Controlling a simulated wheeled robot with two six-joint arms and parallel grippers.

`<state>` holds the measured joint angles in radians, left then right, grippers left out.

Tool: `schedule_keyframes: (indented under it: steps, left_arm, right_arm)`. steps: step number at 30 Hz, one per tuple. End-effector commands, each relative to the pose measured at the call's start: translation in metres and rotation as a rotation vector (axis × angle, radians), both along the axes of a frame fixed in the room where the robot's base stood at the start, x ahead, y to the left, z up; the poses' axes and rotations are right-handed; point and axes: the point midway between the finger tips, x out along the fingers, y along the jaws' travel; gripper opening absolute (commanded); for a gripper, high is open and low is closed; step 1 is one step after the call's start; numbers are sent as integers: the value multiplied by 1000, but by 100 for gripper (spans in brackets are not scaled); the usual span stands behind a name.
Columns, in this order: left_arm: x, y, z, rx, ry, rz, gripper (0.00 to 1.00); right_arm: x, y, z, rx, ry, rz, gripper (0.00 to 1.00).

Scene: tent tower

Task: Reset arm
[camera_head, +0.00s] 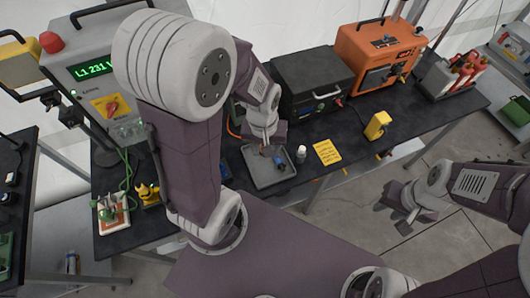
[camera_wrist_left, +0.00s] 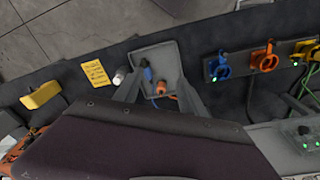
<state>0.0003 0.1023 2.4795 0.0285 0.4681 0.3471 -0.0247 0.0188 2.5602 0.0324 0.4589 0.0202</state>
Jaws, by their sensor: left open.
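My left arm reaches over the dark workbench, and its gripper (camera_head: 268,140) is above the grey tray (camera_head: 262,182). In the left wrist view the left gripper (camera_wrist_left: 160,88) is open, its two fingers apart with nothing held between them. The tray also shows there (camera_wrist_left: 150,50), with a blue connector (camera_wrist_left: 148,73) and an orange one (camera_wrist_left: 161,88) in it. My right gripper (camera_head: 408,210) hangs over the floor in front of the bench, clear of everything. Its finger gap is too small to judge.
A white bottle (camera_head: 301,153), a yellow note (camera_head: 327,151) and a yellow device (camera_head: 377,125) stand or lie right of the tray. Behind are a black case (camera_head: 310,85) and an orange generator (camera_head: 378,60).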

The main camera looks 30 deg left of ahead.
Motion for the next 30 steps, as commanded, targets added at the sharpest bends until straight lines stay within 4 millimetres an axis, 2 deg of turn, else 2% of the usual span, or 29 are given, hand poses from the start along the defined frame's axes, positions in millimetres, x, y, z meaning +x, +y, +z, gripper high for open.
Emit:
schedule_keyframes:
  steps: [1, 3, 5, 14, 17, 21, 23, 30]
  left_arm:
    - [-8, -3, 3, 10, -8, -123, 48]
    - [-16, -5, 4, 22, -14, -254, 48]
    - [-19, -6, 5, 29, -16, -319, 48]
    - [-21, -6, 3, 31, -16, -349, 48]
    - [-21, -6, -17, 31, -16, -348, 48]
    - [-20, -6, -66, 31, -16, -348, 48]
    - [-20, -6, -80, 31, -16, -347, 48]
    - [-20, -6, -73, 31, -16, -347, 48]
  right_arm:
    - [0, 0, 0, 0, 0, 0, 34]
    - [0, 0, 0, 0, 0, 0, 34]
    - [0, 0, 0, 0, 0, 0, 34]
    - [0, 0, -2, 0, 0, 0, 34]
    - [0, 0, -22, 0, 0, 0, 34]
    - [0, 0, -71, 0, 0, 0, 34]
    - [0, 0, -85, 0, 1, 0, 34]
    - [0, 0, -78, 0, 0, 0, 34]
